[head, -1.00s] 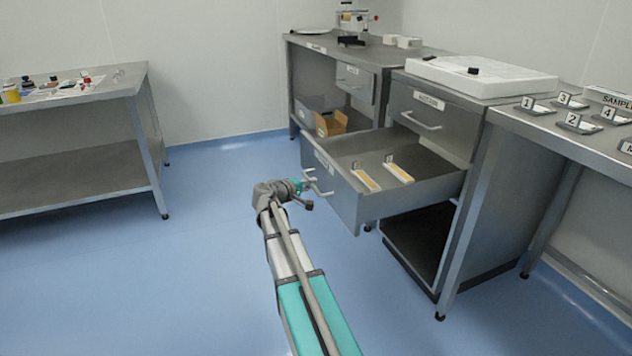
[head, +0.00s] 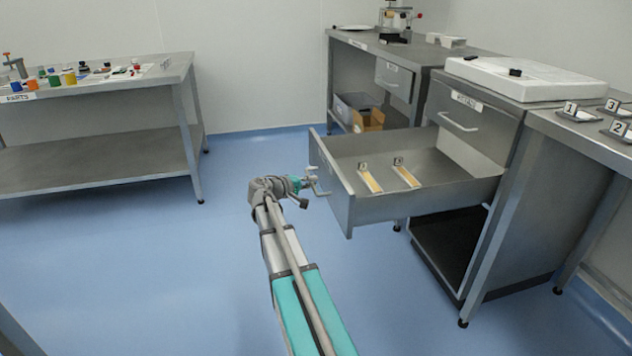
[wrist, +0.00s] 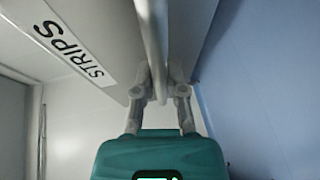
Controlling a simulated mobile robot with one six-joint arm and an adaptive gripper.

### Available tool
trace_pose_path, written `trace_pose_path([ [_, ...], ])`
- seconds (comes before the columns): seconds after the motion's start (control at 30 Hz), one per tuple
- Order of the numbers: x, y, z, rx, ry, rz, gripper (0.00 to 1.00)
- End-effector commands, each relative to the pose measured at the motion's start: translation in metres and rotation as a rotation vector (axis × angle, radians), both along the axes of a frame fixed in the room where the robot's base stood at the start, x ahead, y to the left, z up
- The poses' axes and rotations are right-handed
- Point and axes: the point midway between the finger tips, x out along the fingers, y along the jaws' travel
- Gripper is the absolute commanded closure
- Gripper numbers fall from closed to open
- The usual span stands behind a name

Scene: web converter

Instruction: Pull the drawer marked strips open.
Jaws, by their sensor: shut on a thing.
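The strips drawer (head: 425,207) is pulled well out of its grey cabinet in the head view. Two yellow-and-white strips with number tags, the left one (head: 370,181) and the right one (head: 406,176), lie on its floor. In the wrist view the drawer front carries the label STRIPS (wrist: 70,47). The drawer's bar handle (wrist: 152,40) runs between my gripper's fingers. My gripper (wrist: 160,85) is shut on this handle; in the head view it is at the drawer front (head: 312,184).
A closed drawer (head: 465,118) sits above the open one, with a white tray (head: 515,76) on the cabinet top. A parts table (head: 100,85) stands at the left. A bench with sample stands (head: 580,115) is at the right. Blue floor (head: 160,260) is clear around my arm.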

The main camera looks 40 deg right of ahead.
Motion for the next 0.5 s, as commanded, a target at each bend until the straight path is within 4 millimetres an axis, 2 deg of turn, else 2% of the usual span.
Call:
trace_pose_path([
  [0.17, -0.0031, -0.0043, -0.0004, 0.002, -0.001, -0.007, 1.00],
  [0.2, -0.0035, -0.0048, -0.0003, 0.002, -0.001, -0.008, 0.83],
  [0.37, -0.0045, -0.0060, -0.0004, 0.002, 0.000, -0.010, 0.53],
  [0.4, -0.0046, -0.0061, -0.0003, 0.001, 0.000, -0.010, 0.49],
  [0.5, -0.0047, -0.0063, -0.0003, 0.001, 0.000, -0.011, 0.49],
])
